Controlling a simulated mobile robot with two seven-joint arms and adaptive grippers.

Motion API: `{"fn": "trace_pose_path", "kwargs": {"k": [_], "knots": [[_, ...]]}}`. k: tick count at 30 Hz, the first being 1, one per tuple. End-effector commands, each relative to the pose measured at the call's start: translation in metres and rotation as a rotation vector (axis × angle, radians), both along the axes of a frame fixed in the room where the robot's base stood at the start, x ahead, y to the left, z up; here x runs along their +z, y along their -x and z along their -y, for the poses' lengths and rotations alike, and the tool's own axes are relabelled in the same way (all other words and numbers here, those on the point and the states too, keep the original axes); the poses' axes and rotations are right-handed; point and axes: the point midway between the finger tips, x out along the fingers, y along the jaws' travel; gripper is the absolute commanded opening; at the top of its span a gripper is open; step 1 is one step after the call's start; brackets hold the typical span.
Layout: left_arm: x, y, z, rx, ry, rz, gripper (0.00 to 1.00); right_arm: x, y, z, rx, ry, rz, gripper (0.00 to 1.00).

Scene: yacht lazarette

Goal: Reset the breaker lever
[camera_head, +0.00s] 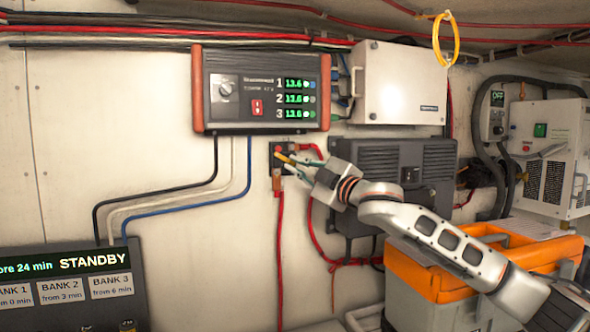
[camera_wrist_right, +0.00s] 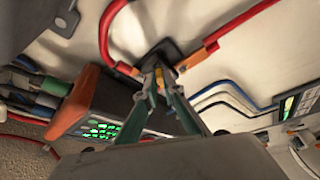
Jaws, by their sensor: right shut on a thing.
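The breaker is a small black block (camera_head: 279,180) on the pale wall, under the orange-ended charger panel, with red cables at its terminals. Its yellow-orange lever (camera_head: 284,158) sticks out to the left of my right gripper's tips. My right gripper (camera_head: 294,165) reaches in from the right and is shut on the lever. In the right wrist view the fingers (camera_wrist_right: 160,88) close around the yellow lever (camera_wrist_right: 159,76), in front of the black breaker body (camera_wrist_right: 160,54). The fingers partly hide the lever. My left gripper is not in view.
The charger panel (camera_head: 262,90) is close above the breaker. A white box (camera_head: 400,83) and a dark grey unit (camera_head: 435,160) are on the wall to the right. An orange case (camera_head: 410,272) stands below my right arm. A STANDBY display (camera_head: 70,264) is lower left.

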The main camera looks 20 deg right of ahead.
Motion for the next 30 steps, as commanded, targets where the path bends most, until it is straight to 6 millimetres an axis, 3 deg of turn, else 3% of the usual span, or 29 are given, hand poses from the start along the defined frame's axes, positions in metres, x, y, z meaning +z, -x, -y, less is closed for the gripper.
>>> {"fn": "trace_pose_path", "kwargs": {"k": [15, 30], "knots": [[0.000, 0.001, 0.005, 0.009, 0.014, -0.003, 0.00, 0.021, 0.000, 0.008, -0.002, 0.403, 0.016, 0.00], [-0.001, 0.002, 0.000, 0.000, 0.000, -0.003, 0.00, 0.026, 0.000, 0.007, -0.001, 0.546, 0.018, 0.00]]}}
